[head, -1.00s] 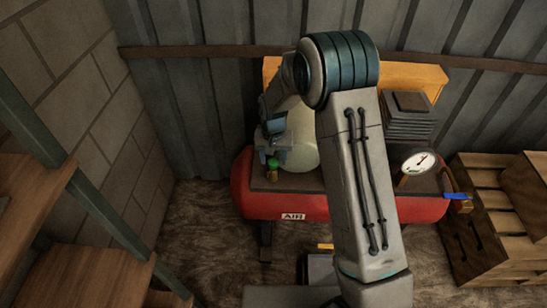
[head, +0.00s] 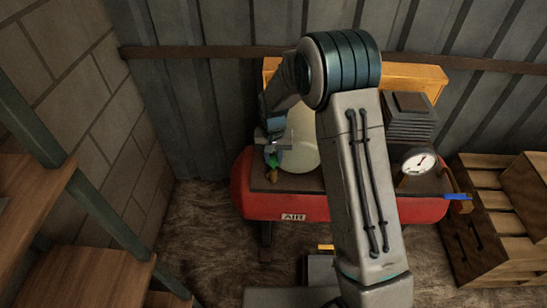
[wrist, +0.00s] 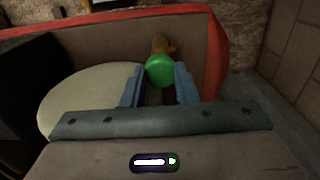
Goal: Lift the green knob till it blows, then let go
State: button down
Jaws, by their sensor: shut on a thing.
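The green knob (wrist: 160,71) sits on a brass stem (wrist: 160,44) on top of the red air tank (head: 300,205). In the wrist view my gripper (wrist: 160,84) has one blue finger on each side of the knob, shut on it. In the head view the knob (head: 272,160) shows partly below my gripper (head: 273,148), with the brass stem under it. The fingertips partly hide the knob there.
A pressure gauge (head: 420,163) and a blue-handled valve (head: 458,196) are at the tank's right end. A pale rounded housing (head: 302,150) stands beside my gripper. Wooden crates (head: 490,225) stand at right, wooden steps (head: 85,270) at left.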

aim_at(274, 159)
jog(key=c, duration=1.1)
grip_release()
jog(key=shift+r, duration=0.1)
notch_tip(274, 159, up, 14)
jog(key=shift+f+b, duration=0.15)
jog(key=shift+b, duration=0.2)
jog(key=s+d+r+t, duration=0.1)
jog(key=s+d+r, duration=0.75)
jog(key=s, duration=0.25)
jog(key=shift+t, duration=0.9)
jog(key=s+d, duration=0.2)
jog(key=s, duration=0.3)
jog(key=s+d+f, duration=0.1)
jog(key=s+d, duration=0.1)
jog(key=s, duration=0.3)
jog(key=s+d, duration=0.3)
jog(key=s, duration=0.2)
jog(key=shift+s+d+f, duration=0.1)
jog(key=shift+s+f, duration=0.05)
jog(key=shift+s, duration=0.1)
